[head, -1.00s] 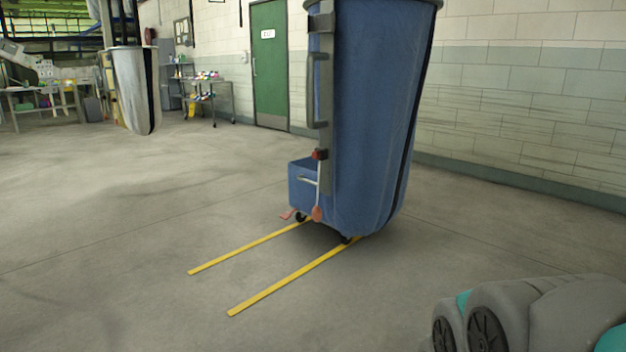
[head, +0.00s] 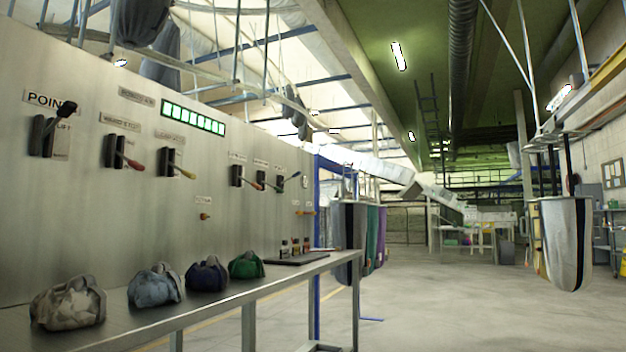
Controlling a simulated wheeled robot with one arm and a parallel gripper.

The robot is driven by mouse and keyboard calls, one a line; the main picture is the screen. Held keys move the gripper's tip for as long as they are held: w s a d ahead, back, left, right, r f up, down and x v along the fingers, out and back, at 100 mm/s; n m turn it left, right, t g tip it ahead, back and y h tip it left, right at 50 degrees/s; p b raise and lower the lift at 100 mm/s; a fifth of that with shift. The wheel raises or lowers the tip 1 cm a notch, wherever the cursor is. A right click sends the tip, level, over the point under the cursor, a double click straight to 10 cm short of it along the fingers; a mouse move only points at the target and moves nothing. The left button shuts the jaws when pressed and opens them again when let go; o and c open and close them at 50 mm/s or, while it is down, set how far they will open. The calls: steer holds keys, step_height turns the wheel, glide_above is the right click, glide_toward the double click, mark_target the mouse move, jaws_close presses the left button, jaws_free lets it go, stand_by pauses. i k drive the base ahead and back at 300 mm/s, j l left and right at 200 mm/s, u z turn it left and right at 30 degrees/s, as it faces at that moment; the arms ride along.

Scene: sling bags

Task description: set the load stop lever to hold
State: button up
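A metal control panel (head: 100,215) fills the left of the head view. It carries a row of levers in dark slots. The leftmost lever (head: 60,125) has a black knob tilted up. A red-handled lever (head: 125,157) and a yellow-handled lever (head: 178,166) stand right of it, both handles angled down. Smaller levers with orange (head: 246,180), red (head: 268,183) and teal (head: 288,181) handles sit farther right. The labels above them are too small or slanted to read surely, so I cannot tell which is the load stop lever. My gripper is not in view.
Hanging bags (head: 566,243) stand beyond. The floor (head: 440,315) right of the shelf is clear.

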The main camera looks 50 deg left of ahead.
mark_target(188, 174)
steer(key=j+u, duration=0.25)
steer(key=u, duration=0.2)
steer(key=k+j+u, duration=0.1)
steer(key=j+u, duration=0.5)
steer(key=u, duration=0.25)
steer(key=j+u, duration=0.3)
steer(key=u, duration=0.15)
steer(key=i+l, duration=0.05)
